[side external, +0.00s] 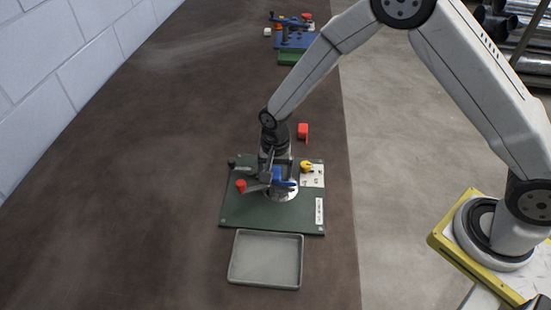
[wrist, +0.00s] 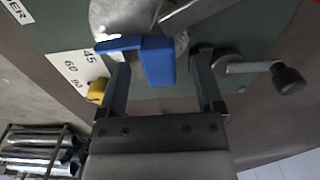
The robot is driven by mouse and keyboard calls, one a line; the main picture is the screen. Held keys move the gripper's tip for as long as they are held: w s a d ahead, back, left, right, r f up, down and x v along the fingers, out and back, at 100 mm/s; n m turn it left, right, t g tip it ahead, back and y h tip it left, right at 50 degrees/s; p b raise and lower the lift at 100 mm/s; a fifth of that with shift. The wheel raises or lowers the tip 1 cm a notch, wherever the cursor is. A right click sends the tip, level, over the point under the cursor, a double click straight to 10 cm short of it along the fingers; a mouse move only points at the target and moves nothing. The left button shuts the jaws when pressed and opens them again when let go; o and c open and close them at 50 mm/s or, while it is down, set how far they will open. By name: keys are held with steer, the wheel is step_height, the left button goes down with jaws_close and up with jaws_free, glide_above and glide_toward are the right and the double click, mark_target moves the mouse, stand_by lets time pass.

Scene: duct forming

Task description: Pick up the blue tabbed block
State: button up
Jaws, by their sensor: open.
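The blue tabbed block (side external: 283,178) is at the green fixture plate (side external: 240,210), right by my gripper. In the wrist view the blue block (wrist: 158,62) has a flat tab reaching left from its top. My gripper (wrist: 158,58) is open, with one finger left of the block's body and one right of it. A gap shows on both sides, wider on the right. In the side view my gripper (side external: 274,172) is low over the plate and partly hides the fixture. I cannot tell what the block rests on.
A yellow knob (side external: 306,166) stands by a white angle scale. A red knob (side external: 240,186) and a black-knobbed lever (wrist: 288,78) are close to my fingers. A grey tray (side external: 265,284) lies in front. A red piece (side external: 303,130) is behind. The brown table left is clear.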

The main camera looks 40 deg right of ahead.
jaws_close()
steer(key=shift+r, duration=0.2)
steer(key=shift+r, duration=0.4)
steer(key=s+d+r, duration=0.3)
steer(key=s+r, duration=0.8)
steer(key=s, duration=0.2)
steer(key=shift+s+r, duration=0.35)
steer(key=shift+r, duration=0.05)
stand_by(0.4)
